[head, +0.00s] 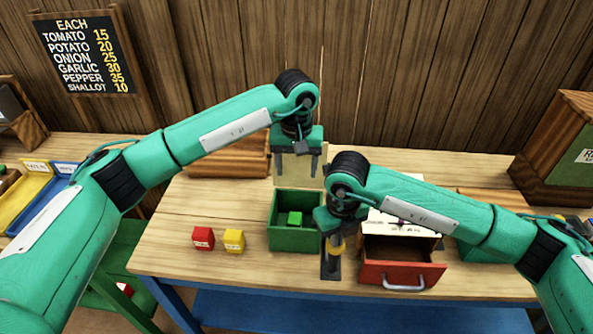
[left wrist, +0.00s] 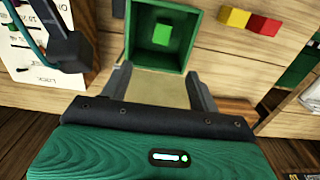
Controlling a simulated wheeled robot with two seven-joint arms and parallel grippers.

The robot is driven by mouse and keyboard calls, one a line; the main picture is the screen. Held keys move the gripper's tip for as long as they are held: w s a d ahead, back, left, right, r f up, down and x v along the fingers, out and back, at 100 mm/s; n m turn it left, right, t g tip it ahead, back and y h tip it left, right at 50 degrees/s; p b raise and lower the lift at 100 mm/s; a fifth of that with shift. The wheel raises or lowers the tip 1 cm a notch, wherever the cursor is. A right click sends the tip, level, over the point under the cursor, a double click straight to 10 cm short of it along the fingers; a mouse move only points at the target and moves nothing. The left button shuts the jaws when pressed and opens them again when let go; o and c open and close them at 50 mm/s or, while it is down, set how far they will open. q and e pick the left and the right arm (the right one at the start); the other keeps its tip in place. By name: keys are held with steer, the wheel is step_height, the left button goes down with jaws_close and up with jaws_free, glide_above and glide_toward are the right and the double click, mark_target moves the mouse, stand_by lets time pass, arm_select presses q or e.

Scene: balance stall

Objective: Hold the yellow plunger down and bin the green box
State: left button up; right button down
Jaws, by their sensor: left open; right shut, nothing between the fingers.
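The green box (head: 294,218) is a small cube inside the open-topped green bin (head: 297,242). In the left wrist view the green box (left wrist: 162,34) sits within the walls of the bin (left wrist: 139,22). My left gripper (head: 296,170) is open and empty, above and behind the bin; its two fingers also show in the left wrist view (left wrist: 160,92), clear of the box. The yellow plunger (head: 336,246) stands on a dark base right of the bin. My right gripper (head: 335,233) is shut and directly over the plunger, seemingly touching its top, which is hidden.
A red box (head: 203,238) and a yellow box (head: 234,240) stand left of the bin. A red drawer (head: 403,272) is open at the right, near the front edge. A tan panel (head: 300,168) stands upright behind the bin.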

arm_select(q)
step_height(320, 180, up, 10)
steer(key=shift+r, duration=0.2)
stand_by(0.3)
steer(key=shift+r+p, duration=1.6)
steer(key=shift+p, duration=0.1)
arm_select(e)
step_height(320, 180, up, 10)
